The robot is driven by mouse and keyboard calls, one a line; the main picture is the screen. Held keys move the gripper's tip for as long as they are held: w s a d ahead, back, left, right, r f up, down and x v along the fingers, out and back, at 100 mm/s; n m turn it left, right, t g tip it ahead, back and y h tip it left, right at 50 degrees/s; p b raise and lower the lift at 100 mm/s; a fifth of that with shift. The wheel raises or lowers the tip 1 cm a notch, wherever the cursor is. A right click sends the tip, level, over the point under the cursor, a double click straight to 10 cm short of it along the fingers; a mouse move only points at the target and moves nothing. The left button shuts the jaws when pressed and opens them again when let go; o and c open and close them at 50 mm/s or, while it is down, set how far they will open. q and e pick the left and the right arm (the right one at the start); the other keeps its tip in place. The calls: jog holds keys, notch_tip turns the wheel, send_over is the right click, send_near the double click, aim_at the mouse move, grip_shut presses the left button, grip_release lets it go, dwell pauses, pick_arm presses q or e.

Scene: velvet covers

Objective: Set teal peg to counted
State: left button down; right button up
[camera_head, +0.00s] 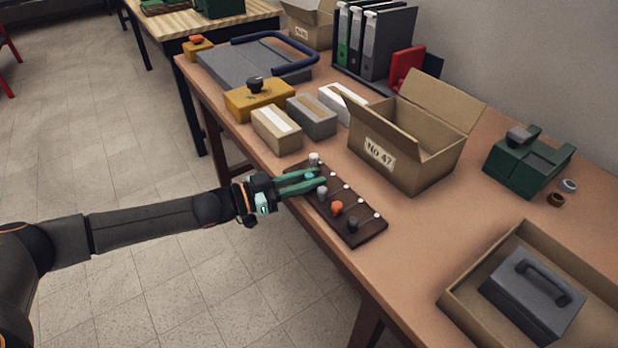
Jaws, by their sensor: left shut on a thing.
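A dark peg board (366,233) lies near the front edge of the table. Along its left side stand a white peg (314,158), a grey peg (322,194), an orange peg (337,208) and a dark peg (352,223). Several white marks run along its right side. My left gripper (312,180) reaches over the board from the left, between the white and grey pegs. Its green fingers are shut on the teal peg (310,172), which is mostly hidden by them. I cannot tell whether the peg is still seated in the board. My right gripper is out of view.
An open cardboard box (398,165) labelled No 47 stands behind the board. Small boxes (276,130), a yellow block with a black knob (258,98) and binders (372,45) stand farther back. A tray (463,300) with a grey metal box (530,290) is at right front.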

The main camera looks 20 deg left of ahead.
aim_at(326, 171)
pick_arm(q)
jog(key=shift+w+a+x, duration=0.15)
jog(key=shift+x, duration=0.95)
jog(key=shift+w+a+x, duration=0.1)
jog(key=shift+w+x, duration=0.05)
jog(key=shift+x, duration=0.95)
jog(key=c, duration=1)
grip_release()
jog(key=v, duration=1.2)
jog(key=shift+s+a+p, duration=0.2)
jog(key=shift+a+p, duration=0.05)
jog(key=shift+p, duration=0.05)
